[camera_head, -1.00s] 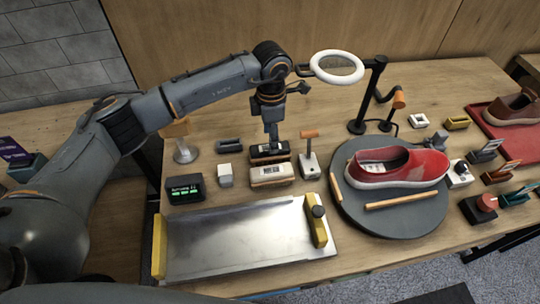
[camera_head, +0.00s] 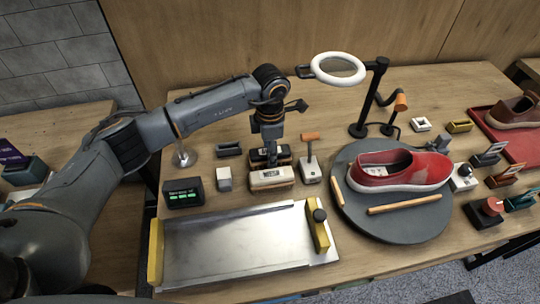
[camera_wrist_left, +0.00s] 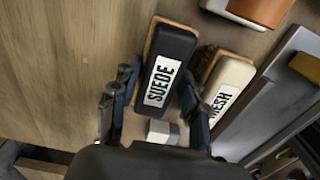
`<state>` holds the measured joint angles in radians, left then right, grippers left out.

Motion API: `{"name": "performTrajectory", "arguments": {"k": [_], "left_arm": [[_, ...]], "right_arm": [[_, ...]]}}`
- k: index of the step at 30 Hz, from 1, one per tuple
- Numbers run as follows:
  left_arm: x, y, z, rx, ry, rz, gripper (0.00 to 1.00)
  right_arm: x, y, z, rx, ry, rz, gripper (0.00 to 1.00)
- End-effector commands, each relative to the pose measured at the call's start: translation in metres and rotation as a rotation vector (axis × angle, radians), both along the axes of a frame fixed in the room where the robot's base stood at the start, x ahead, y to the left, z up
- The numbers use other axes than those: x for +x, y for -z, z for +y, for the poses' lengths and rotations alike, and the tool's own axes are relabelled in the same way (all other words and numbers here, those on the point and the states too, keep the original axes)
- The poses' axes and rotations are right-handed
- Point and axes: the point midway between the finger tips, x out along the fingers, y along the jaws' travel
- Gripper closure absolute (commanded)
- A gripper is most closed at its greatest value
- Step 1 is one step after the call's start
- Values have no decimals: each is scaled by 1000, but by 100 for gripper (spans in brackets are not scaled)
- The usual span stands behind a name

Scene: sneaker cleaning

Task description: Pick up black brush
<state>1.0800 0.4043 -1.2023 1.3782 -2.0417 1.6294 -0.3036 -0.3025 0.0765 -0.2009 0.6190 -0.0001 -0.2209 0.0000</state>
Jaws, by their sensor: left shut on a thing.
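The black brush (camera_wrist_left: 170,65) has a wooden edge and a white label reading SUEDE. In the left wrist view it lies between the fingers of my left gripper (camera_wrist_left: 155,100), which is shut on it. In the head view the gripper (camera_head: 271,158) points down at the black brush (camera_head: 257,157), partly covering it. The brush is at table level in its row; I cannot tell whether it is clear of the surface. The cream brush (camera_wrist_left: 228,88), labelled MESH, lies just beside it and also shows in the head view (camera_head: 271,179). My right gripper is not in view.
A metal tray (camera_head: 235,241) with yellow end blocks lies in front. A red sneaker (camera_head: 402,170) stands on a round dark turntable (camera_head: 400,228) to the right. An orange-handled tool (camera_head: 310,172) stands close by. A ring lamp (camera_head: 338,68) is behind.

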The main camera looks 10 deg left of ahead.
Motion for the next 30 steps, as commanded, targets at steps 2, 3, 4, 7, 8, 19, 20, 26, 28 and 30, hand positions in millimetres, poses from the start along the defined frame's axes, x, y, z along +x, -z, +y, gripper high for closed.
{"name": "performTrajectory", "arguments": {"k": [2,3,4,7,8,19,20,26,28,30], "left_arm": [[0,0,0,0,0,0,94],[0,0,0,0,0,0,94],[0,0,0,0,0,-1,94],[0,-2,0,0,0,-1,94],[1,-3,0,0,0,-1,94],[-5,-10,-2,68,7,-161,94],[-5,-10,-2,78,6,-189,94],[-12,-38,-6,115,1,-288,94],[-17,-54,-8,115,0,-286,94],[-21,-69,-9,116,1,-285,94]], "right_arm": [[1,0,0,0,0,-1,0],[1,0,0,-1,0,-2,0],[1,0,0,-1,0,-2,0],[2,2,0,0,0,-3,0],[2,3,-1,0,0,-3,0],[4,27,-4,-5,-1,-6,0],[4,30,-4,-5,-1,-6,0],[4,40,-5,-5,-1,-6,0],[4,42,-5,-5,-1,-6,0],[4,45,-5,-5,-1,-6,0]]}}
